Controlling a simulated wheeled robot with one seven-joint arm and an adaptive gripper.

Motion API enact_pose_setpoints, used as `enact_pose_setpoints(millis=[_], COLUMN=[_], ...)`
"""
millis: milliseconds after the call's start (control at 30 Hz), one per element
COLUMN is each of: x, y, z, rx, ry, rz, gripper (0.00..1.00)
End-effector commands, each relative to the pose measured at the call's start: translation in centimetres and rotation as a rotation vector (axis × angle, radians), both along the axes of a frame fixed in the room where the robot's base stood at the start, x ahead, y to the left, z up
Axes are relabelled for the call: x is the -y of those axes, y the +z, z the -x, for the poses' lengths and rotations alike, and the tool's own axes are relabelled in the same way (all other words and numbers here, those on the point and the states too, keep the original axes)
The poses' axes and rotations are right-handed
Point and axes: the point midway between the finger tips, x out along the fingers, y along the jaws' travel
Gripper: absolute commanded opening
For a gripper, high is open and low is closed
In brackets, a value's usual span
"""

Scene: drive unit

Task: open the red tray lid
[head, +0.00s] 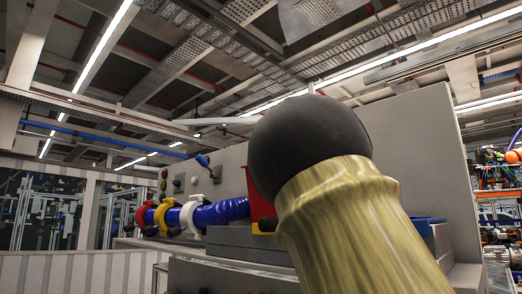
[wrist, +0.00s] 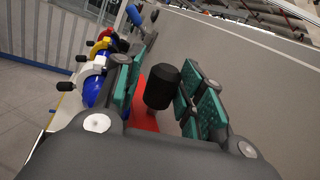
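The red tray lid (wrist: 139,118) shows partly in the wrist view, below and between the fingers of my gripper (wrist: 166,84). A black cylindrical knob (wrist: 162,88) stands over the red surface. My gripper is open, with its teal-padded fingers on either side of the knob. A gap shows left of the knob; on the right the finger is close, and I cannot tell whether it touches. In the head view my gripper is not visible. A narrow red panel (head: 256,190) shows there; whether it is the lid I cannot tell.
A blue cylinder (head: 222,212) with red, yellow and white rings lies left of the red panel in the head view. A tall grey panel (head: 427,140) stands behind. A large black ball on a gold shaft blocks the centre right.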

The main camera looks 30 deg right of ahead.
Motion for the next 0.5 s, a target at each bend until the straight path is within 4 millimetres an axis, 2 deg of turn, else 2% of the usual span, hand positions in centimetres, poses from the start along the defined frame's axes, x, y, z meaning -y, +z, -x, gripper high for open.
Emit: enact_pose_setpoints(millis=[300,500], x=[0.5,0.7], y=[-0.2,-0.3], z=[5.8,8.8], rx=[0.001,0.002], ry=[-0.003,-0.002], rz=[-0.003,-0.003], gripper=[0.38,0.38])
